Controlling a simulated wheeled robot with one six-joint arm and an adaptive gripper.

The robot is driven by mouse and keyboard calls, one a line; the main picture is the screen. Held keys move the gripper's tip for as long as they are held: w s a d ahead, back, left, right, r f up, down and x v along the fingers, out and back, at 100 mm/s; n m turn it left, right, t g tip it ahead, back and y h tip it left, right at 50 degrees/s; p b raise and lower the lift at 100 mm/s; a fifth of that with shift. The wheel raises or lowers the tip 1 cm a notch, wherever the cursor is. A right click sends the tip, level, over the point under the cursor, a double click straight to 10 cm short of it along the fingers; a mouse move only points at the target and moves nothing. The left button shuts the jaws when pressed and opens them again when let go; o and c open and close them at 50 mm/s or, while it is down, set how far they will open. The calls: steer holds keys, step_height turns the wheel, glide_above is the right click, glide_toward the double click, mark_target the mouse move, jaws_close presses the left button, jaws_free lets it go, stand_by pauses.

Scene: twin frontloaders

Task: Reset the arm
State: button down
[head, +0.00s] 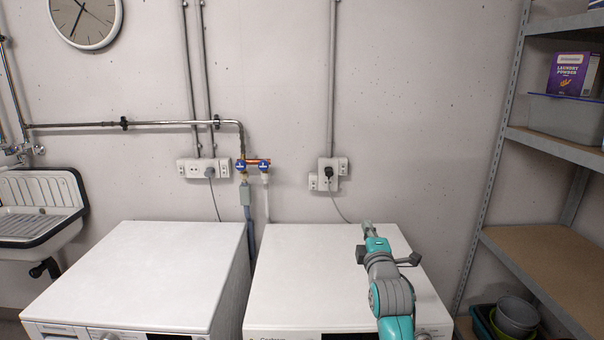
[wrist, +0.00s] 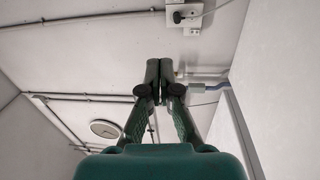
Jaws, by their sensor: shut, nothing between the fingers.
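My gripper (head: 368,228) is at the end of my teal and grey arm, which reaches up from the lower right of the head view. In that view it is in front of the top of the right-hand washing machine (head: 300,275), toward its back right corner. In the wrist view my gripper (wrist: 160,68) has its two dark fingers together at the tips, with nothing between them. The wrist view is tilted and looks toward the wall and its pipes.
A second washing machine (head: 150,270) stands to the left, with a narrow gap between the two. A sink (head: 40,210) hangs at far left. Metal shelves (head: 540,260) stand at right, with a purple laundry powder box (head: 567,75). Valves (head: 241,166) and sockets (head: 328,172) are on the wall.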

steer(key=s+f+m+g, duration=0.1)
steer(key=s+f+m, duration=0.3)
steer(key=s+f, duration=1.15)
steer(key=s+f+m+g, duration=0.1)
steer(key=s+f+m, duration=0.3)
steer(key=s+f, duration=1)
steer(key=s+r+m, duration=0.2)
steer(key=s+m, duration=0.1)
steer(key=s, duration=1)
steer(key=s+r+m+g, duration=0.1)
steer(key=s+r+m, duration=0.2)
steer(key=s, duration=1)
steer(key=s+d+r+m+g, duration=0.1)
steer(key=s+r+m, duration=0.1)
steer(key=s, duration=1.1)
steer(key=shift+s+r+m, duration=0.15)
steer(key=shift+m, duration=0.65)
